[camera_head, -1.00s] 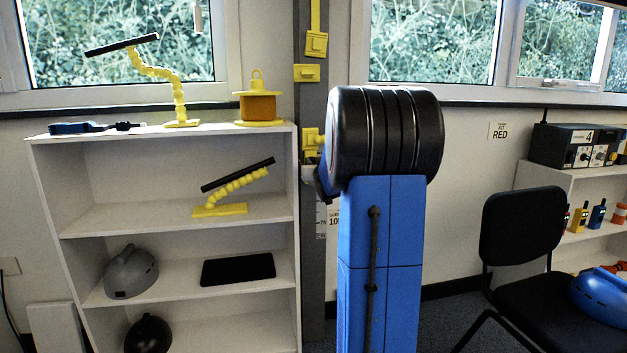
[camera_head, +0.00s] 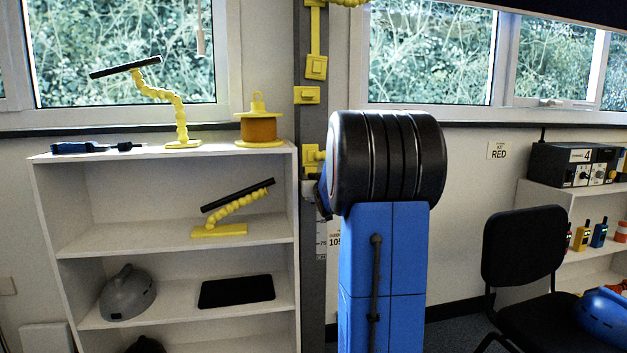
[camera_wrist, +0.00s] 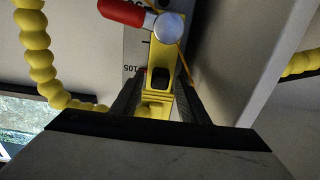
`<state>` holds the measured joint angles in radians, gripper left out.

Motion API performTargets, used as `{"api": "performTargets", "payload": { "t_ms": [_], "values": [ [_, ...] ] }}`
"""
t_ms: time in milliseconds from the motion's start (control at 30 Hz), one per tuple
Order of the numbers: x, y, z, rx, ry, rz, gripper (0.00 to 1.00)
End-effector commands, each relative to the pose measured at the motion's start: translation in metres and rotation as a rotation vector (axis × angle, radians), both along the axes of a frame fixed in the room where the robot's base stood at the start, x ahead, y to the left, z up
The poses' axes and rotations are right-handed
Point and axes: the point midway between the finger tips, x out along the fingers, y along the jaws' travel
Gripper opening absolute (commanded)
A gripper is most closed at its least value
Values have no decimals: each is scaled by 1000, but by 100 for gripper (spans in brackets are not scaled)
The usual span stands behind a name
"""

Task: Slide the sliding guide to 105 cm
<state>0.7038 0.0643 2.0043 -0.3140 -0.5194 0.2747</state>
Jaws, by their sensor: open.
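The yellow sliding guide (camera_wrist: 160,62) fills the middle of the wrist view, on a grey post (camera_head: 311,125) with a marked scale. A red-handled lever (camera_wrist: 122,11) with a round silver end lies over it. An upside-down "105" shows on the scale (camera_wrist: 134,68) beside the guide. My gripper (camera_wrist: 157,100) is open, with a dark finger on each side of the guide's yellow block; I cannot tell if they touch it. In the head view a yellow block (camera_head: 312,158) on the post shows just left of my arm, which hides my fingers.
Other yellow blocks (camera_head: 306,95) sit higher on the post. A white shelf (camera_head: 165,154) with a yellow spool (camera_head: 259,125) and jointed yellow arms stands left. A black chair (camera_head: 524,246) stands right.

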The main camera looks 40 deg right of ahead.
Motion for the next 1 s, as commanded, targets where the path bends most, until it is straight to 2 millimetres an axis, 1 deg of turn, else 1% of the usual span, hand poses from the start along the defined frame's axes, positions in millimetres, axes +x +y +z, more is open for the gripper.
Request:
{"api": "performTargets", "payload": {
  "t_ms": [167,800,1000],
  "values": [
    [-13,8,1,-1,-1,-1,41],
    [-108,66,1,-1,-2,-1,41],
    [-132,80,1,-2,-1,-1,41]
  ]
}}
